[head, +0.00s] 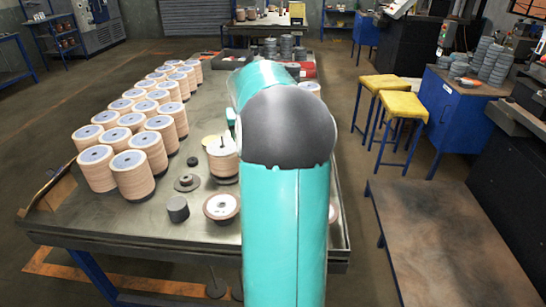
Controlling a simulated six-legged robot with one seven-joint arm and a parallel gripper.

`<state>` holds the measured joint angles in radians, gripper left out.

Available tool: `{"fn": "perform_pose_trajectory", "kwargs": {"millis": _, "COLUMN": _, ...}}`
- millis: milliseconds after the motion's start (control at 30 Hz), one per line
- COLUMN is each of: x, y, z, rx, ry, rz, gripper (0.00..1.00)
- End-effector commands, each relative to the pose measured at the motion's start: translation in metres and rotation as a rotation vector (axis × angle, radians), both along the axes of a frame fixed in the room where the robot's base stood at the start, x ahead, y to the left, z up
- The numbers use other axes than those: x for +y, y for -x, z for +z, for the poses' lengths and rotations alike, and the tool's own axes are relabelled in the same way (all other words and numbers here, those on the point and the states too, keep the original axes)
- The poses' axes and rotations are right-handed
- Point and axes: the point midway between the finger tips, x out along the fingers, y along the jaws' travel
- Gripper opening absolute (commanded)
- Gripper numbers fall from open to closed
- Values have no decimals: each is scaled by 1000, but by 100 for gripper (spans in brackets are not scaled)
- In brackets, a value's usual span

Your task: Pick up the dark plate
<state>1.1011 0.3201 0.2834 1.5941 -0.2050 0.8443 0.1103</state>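My teal arm with a dark grey joint cover rises through the middle of the head view and hides part of the table. My gripper is not visible. On the workbench (120,222), left of my arm, lies a dark round plate with a raised centre (187,183). Near it are a small dark disc (192,161) and a short dark grey cylinder (177,208). I cannot tell for sure which of these is the task's dark plate. A pale disc with a brownish rim (221,207) lies close to my arm.
Several tall stacks of tan discs (133,175) fill the bench's left side. A stack with a post (222,158) stands beside my arm. Grey disc stacks (286,47) and a red bin (308,69) are at the back. Yellow stools (404,106) stand right. The bench's front left is clear.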

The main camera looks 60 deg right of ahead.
Motion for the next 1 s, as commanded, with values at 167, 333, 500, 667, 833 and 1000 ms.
{"fn": "perform_pose_trajectory", "kwargs": {"millis": 167, "x": -102, "y": 59, "z": -40, "rx": -28, "ry": -34, "rz": -166, "gripper": 72}}
{"fn": "perform_pose_trajectory", "kwargs": {"millis": 333, "x": -141, "y": 89, "z": -57, "rx": -46, "ry": -43, "rz": -233, "gripper": 72}}
{"fn": "perform_pose_trajectory", "kwargs": {"millis": 500, "x": -150, "y": 89, "z": -76, "rx": -47, "ry": -46, "rz": -239, "gripper": 72}}
{"fn": "perform_pose_trajectory", "kwargs": {"millis": 667, "x": -160, "y": 82, "z": -105, "rx": -46, "ry": -46, "rz": -236, "gripper": 72}}
{"fn": "perform_pose_trajectory", "kwargs": {"millis": 833, "x": -170, "y": 76, "z": -130, "rx": -47, "ry": -45, "rz": -235, "gripper": 72}}
{"fn": "perform_pose_trajectory", "kwargs": {"millis": 1000, "x": -174, "y": 74, "z": -140, "rx": -46, "ry": -44, "rz": -234, "gripper": 72}}
